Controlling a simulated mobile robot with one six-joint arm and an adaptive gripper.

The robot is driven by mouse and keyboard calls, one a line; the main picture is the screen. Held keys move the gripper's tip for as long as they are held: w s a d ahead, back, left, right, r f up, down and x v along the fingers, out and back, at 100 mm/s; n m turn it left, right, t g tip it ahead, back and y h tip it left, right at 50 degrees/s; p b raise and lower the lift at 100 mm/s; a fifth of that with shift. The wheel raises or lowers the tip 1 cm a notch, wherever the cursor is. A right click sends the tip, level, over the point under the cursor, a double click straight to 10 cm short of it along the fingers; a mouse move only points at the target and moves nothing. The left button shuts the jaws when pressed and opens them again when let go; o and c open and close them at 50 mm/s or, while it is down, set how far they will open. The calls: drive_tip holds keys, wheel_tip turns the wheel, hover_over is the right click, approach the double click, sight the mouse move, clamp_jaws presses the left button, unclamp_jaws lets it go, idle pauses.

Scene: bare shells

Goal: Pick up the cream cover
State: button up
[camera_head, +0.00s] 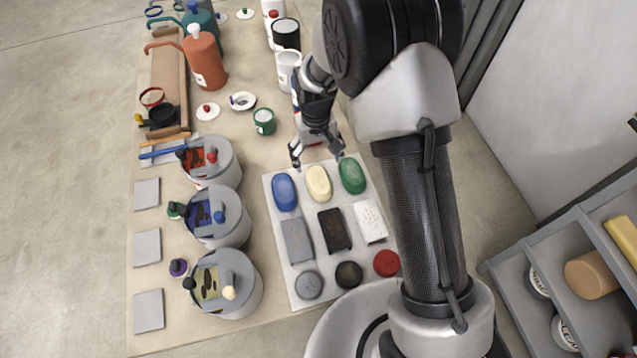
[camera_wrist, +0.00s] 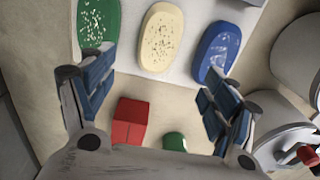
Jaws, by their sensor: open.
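The cream cover (camera_head: 319,183) is an oval, speckled piece lying in the back row of a white board (camera_head: 267,215). A blue oval cover (camera_head: 285,192) lies to its left and a green one (camera_head: 352,175) to its right. In the wrist view the cream cover (camera_wrist: 161,37) is at the top middle, between the green cover (camera_wrist: 98,20) and the blue one (camera_wrist: 216,52). My gripper (camera_head: 318,160) is open and empty above the board's back edge. In the wrist view its fingers (camera_wrist: 155,88) are spread wide, with the cream cover beyond their tips and apart from them.
Grey, black and white blocks and several round discs fill the board's other rows. A red block (camera_wrist: 130,121) and a small green item (camera_wrist: 175,141) lie below my fingers. Three lidded pots (camera_head: 238,283) stand left of the board. Shelves (camera_head: 530,240) are at the right.

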drive_tip(key=b, duration=0.2)
hover_over(318, 179)
wheel_tip(318, 179, down, 6)
drive_tip(key=shift+w+a+f, duration=0.1)
drive_tip(key=shift+w, duration=0.05)
wheel_tip(318, 179, down, 5)
drive_tip(key=shift+f+b, duration=0.15)
drive_tip(key=shift+b, duration=0.75)
drive_tip(key=shift+s, duration=0.2)
drive_tip(key=shift+c, duration=0.5)
drive_tip(key=c, duration=1.1)
